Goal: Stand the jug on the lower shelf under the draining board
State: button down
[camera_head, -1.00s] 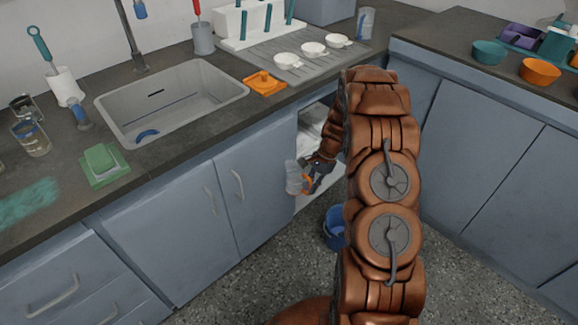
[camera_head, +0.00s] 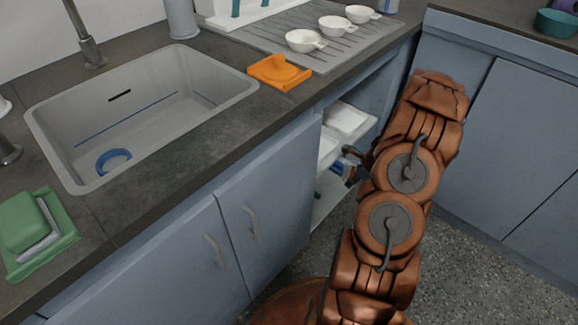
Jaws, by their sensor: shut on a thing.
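My gripper (camera_head: 344,169) is small and partly covered by my own arm. It is inside the open cupboard under the draining board (camera_head: 268,38), and is shut on the jug. The clear jug is hard to make out against the pale inside of the cupboard. The lower shelf (camera_head: 328,203) is a pale surface below my gripper, partly hidden by the cupboard door and my arm. I cannot tell whether the jug touches it.
White things (camera_head: 346,118) sit higher in the cupboard opening. Above are the sink (camera_head: 60,118), an orange dish (camera_head: 279,72) and white cups (camera_head: 305,41). Another blue cupboard (camera_head: 505,130) stands at right.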

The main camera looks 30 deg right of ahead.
jog(key=shift+w+d+f, duration=0.1)
jog(key=shift+w+f, duration=0.05)
jog(key=shift+f, duration=0.1)
jog(key=shift+w+f, duration=0.1)
jog(key=shift+f, duration=0.25)
notch_tip(320, 180, down, 14)
jog(key=b, duration=0.6)
jog(key=w+a+b, duration=0.1)
jog(key=w, duration=0.1)
jog(key=w+a, duration=0.1)
jog(key=w, duration=0.2)
jog(key=w+a+b, duration=0.1)
jog(key=w, duration=0.1)
jog(key=shift+w+a+b, duration=0.15)
jog(key=shift+a+b, duration=0.15)
jog(key=shift+b, duration=0.05)
jog(key=shift+f, duration=0.2)
jog(key=c, duration=1.2)
grip_release()
